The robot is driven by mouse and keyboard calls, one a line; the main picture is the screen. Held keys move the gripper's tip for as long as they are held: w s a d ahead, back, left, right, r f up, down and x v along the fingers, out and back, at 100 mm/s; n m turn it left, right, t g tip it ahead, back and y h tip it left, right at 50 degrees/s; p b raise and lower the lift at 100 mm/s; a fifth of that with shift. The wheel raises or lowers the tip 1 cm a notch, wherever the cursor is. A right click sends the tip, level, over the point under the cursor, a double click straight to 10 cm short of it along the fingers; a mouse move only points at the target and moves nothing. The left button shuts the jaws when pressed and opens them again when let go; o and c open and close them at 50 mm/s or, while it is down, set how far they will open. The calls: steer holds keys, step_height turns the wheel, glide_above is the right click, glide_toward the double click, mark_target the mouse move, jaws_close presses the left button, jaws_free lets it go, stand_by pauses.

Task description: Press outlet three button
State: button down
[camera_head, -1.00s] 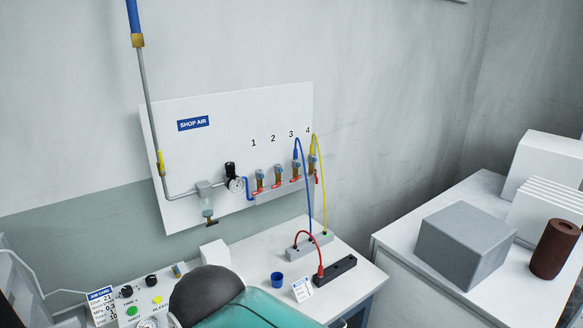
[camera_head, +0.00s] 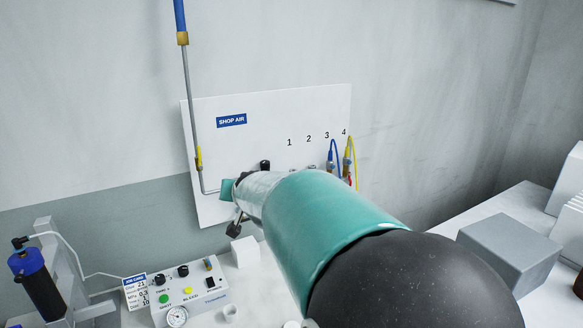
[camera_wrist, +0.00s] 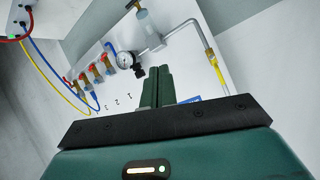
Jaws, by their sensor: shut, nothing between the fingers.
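Outlet three hangs on the white shop-air panel (camera_head: 215,142) under the number 3. Its blue hose (camera_head: 334,149) shows in the head view, but my arm covers the lower outlet parts. In the wrist view, which is turned nearly upside down, the row of red-and-brass outlet valves (camera_wrist: 97,70) is left of my fingers. Which part is the outlet three button is too small to tell. My gripper (camera_wrist: 163,74) is shut and empty, its green fingers pointing at the panel near the gauge and pipe. I cannot tell the exact gap to the panel.
A round gauge (camera_wrist: 124,60) and a grey pipe (camera_wrist: 205,45) are near my fingers in the wrist view. A yellow hose (camera_head: 353,153) hangs at outlet four. A control box (camera_head: 190,297) stands on the bench below. A grey block (camera_head: 508,250) sits on the right-hand bench.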

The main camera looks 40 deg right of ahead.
steer(key=w+d+f+m+h, duration=0.1)
steer(key=w+d+m+h, duration=0.2)
steer(key=d, duration=0.8)
steer(key=m+h, duration=0.8)
steer(key=h, duration=0.1)
glide_toward(333, 167)
steer(key=s+d+r, duration=0.1)
steer(key=s+d, duration=0.4)
steer(key=s, duration=0.2)
steer(key=shift+a+r+g, duration=0.1)
steer(key=shift+a+g, duration=0.15)
steer(key=shift+g, duration=0.15)
steer(key=w+d, duration=0.2)
steer(key=w, duration=0.6)
steer(key=shift+w, duration=0.35)
steer(key=shift+w, duration=0.4)
